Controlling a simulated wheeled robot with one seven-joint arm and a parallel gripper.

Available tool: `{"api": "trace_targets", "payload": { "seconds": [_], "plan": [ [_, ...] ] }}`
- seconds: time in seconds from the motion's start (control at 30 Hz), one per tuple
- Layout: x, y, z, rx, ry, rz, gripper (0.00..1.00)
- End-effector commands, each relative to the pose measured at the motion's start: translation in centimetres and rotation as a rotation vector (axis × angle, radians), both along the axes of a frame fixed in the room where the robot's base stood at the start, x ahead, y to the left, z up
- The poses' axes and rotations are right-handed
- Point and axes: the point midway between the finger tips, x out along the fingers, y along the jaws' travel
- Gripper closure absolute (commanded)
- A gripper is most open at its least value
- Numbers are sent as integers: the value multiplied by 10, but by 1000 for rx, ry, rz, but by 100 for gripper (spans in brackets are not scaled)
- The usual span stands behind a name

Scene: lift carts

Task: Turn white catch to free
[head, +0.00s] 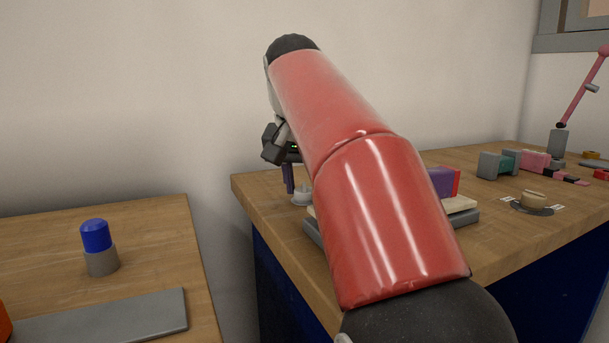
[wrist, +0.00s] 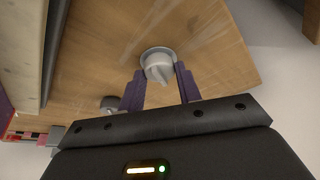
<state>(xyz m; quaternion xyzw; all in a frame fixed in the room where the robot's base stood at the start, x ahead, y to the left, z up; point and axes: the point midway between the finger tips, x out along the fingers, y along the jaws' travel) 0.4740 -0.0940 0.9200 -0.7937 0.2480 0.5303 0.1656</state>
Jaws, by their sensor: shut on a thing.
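The white catch (wrist: 158,66) is a small knob with a raised grip on a round pale base, set near a corner of the wooden bench top. My gripper (wrist: 160,84) has its purple fingers on either side of the catch and is shut on it. In the head view my gripper (head: 288,180) points down at the near left corner of the bench, and the catch's pale base (head: 301,198) shows beside the fingers. My red arm hides part of the bench, and I cannot read which way the catch is turned.
A grey-edged tray (head: 463,217) with a purple and red block (head: 444,182) stands close to the right of the catch. A lower bench at left holds a blue-topped cylinder (head: 96,238) and a grey plate (head: 110,318).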

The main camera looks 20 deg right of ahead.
Motion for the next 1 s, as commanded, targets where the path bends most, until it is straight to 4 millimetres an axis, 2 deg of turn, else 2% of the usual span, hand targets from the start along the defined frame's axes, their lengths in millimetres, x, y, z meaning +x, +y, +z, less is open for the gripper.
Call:
{"api": "trace_targets", "payload": {
  "seconds": [1.0],
  "plan": [
    [6, 3, 2, -1, -2, -940, 89]
  ]
}}
